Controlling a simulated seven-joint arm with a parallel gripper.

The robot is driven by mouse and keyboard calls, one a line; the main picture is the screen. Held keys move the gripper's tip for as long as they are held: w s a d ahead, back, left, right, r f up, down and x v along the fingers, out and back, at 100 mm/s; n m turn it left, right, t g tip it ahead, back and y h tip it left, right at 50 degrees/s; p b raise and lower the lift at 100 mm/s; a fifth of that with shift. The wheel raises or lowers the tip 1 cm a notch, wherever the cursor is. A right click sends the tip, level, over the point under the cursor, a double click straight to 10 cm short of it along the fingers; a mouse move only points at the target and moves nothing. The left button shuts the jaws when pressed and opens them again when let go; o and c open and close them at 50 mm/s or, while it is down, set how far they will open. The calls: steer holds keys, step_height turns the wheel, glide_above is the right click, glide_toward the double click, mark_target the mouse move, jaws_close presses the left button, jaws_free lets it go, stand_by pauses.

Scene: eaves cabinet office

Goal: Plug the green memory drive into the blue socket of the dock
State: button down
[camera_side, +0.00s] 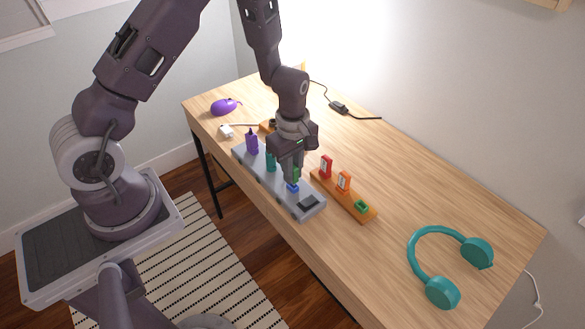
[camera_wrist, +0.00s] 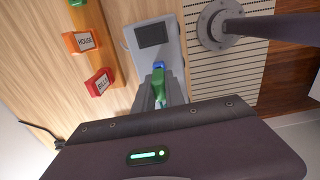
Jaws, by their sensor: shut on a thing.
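My gripper (camera_side: 291,178) is over the front half of the grey dock (camera_side: 316,211), shut on the green memory drive (camera_wrist: 158,86). In the wrist view the fingers grip the drive, and its far end is at the blue socket (camera_wrist: 159,66). The blue socket also shows in the side view (camera_side: 293,187), right under the fingertips. The drive and socket look in line and touching or nearly so; I cannot tell how deep the drive sits. The fingers hide much of the drive in the side view. The dock (camera_wrist: 172,50) has a dark pad at one end.
A purple drive (camera_side: 252,142) and a teal one (camera_side: 271,161) stand on the dock. An orange rack (camera_side: 333,190) beside it holds a red drive (camera_side: 326,167), an orange drive (camera_side: 344,181) and a green piece (camera_side: 361,206). Teal headphones (camera_side: 441,292) lie right; a purple mouse (camera_side: 224,106) lies at the back.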

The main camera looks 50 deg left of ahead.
steer(key=shift+f, duration=0.85)
steer(key=c, duration=1.3)
jaws_free()
steer(key=shift+r, duration=0.1)
step_height(320, 180, up, 7)
